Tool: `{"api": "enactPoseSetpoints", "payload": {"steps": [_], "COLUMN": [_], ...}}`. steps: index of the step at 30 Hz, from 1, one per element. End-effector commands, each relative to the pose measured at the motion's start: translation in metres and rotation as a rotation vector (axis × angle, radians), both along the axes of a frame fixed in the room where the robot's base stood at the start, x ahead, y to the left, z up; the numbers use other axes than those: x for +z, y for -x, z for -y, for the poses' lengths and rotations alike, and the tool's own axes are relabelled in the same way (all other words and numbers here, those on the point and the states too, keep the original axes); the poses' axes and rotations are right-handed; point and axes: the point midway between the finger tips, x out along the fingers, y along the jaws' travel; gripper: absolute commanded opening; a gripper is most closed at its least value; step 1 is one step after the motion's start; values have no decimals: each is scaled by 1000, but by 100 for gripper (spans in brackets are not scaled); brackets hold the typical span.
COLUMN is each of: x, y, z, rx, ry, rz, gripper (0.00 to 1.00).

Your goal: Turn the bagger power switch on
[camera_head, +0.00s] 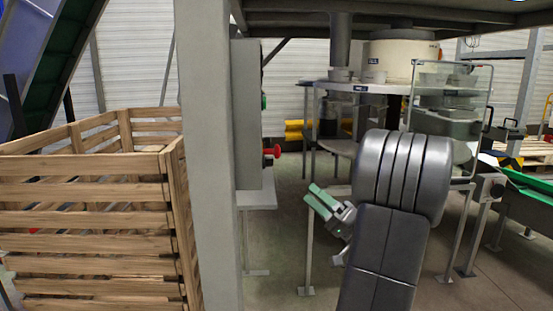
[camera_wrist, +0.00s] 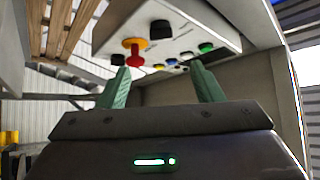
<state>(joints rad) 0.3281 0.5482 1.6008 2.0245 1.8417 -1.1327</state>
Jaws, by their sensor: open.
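A grey control box (camera_head: 247,115) is mounted on the pillar and faces right, so its front is edge-on in the head view. In the wrist view its panel (camera_wrist: 185,38) carries a black knob (camera_wrist: 160,27), a red mushroom button (camera_wrist: 134,48) on a yellow base, a green button (camera_wrist: 206,47), and several small coloured buttons. Its labels are too small to read, so I cannot tell which control is the bagger power switch. My gripper (camera_head: 315,195) is open and empty, right of and below the box, apart from it. Its green fingers frame the panel in the wrist view (camera_wrist: 160,70).
A round machine table (camera_head: 365,87) on metal legs stands behind my arm. A green conveyor (camera_head: 530,190) is at the right. Floor shows between box and machine.

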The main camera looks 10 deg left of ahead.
Motion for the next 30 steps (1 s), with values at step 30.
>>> {"api": "enactPoseSetpoints", "payload": {"steps": [30], "x": [69], "y": [-39], "z": [-112], "rx": [0], "ry": [-1], "rz": [1], "gripper": [60]}}
